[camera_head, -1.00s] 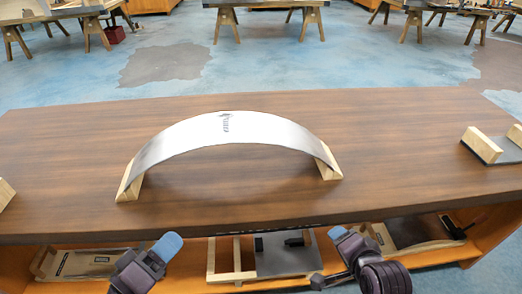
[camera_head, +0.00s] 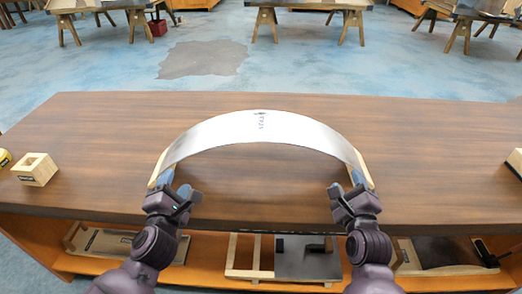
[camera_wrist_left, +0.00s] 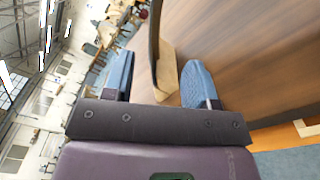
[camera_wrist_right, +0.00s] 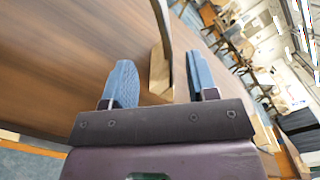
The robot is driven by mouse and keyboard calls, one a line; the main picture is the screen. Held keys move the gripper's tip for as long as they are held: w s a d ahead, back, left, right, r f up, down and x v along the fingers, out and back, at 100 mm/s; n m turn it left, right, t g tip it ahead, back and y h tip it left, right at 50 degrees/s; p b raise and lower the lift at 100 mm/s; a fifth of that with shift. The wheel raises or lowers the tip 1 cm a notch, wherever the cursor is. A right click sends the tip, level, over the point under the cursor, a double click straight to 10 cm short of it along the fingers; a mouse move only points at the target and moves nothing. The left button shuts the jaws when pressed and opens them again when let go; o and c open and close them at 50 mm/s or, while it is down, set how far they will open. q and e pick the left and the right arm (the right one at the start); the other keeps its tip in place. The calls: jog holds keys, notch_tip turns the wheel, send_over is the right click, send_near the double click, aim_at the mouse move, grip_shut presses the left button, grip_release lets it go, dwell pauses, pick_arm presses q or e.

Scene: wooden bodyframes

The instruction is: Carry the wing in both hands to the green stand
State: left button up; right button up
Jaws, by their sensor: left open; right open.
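The wing (camera_head: 263,126), a curved grey sheet with dark lettering and pale wooden end pieces, stands arched on the brown bench. My left gripper (camera_head: 174,183) is open at its left end. In the left wrist view, the wooden end piece (camera_wrist_left: 164,75) lies between the blue fingers, with gaps visible. My right gripper (camera_head: 346,183) is open at the right end. In the right wrist view, that end piece (camera_wrist_right: 159,76) sits between the fingers; contact is unclear. I see no green stand in any view.
The bench top (camera_head: 430,150) is clear around the wing. Panels and frames (camera_head: 305,262) lie on the shelf below. Other trestle tables stand far behind.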

aim_at(185, 154)
pick_arm(q)
jog(key=shift+w, duration=5.4)
pick_arm(e)
jog(key=shift+w, duration=5.45)
pick_arm(q)
grip_shut()
pick_arm(e)
grip_shut()
pick_arm(q)
jog(key=shift+r, duration=0.15)
